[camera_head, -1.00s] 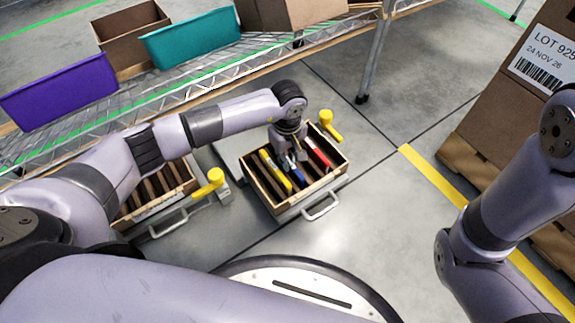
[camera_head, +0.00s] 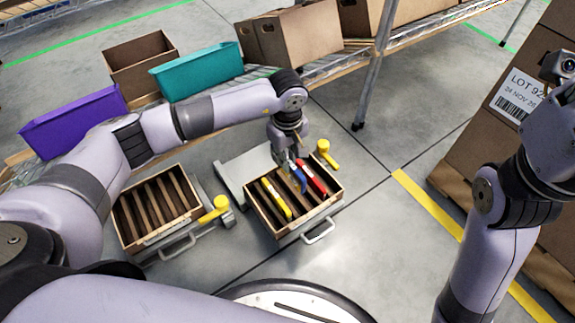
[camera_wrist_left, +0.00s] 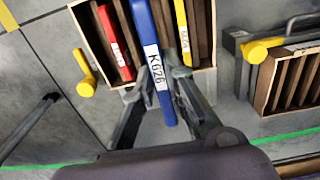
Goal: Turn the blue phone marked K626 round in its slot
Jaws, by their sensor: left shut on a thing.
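The blue phone (camera_head: 297,178), marked K626 on a white label, shows large in the left wrist view (camera_wrist_left: 146,38). My left gripper (camera_head: 290,158) is shut on it, with one finger on each side near the label, as the left wrist view (camera_wrist_left: 158,82) shows. The phone stands higher than its neighbours and overlaps the rim of the slotted wooden crate (camera_wrist_left: 88,45). I cannot tell whether its lower end is in the slot. A red phone (camera_head: 314,180) and a yellow phone (camera_head: 276,198) sit in slots on either side. My right gripper is not in view.
A second slotted crate (camera_head: 123,228), seemingly empty, stands to the left. Yellow knobs (camera_head: 323,146) stick up beside the crates. A wire shelf behind bears a purple bin (camera_head: 75,120), a teal bin (camera_head: 198,70) and cartons. Floor in front right is clear.

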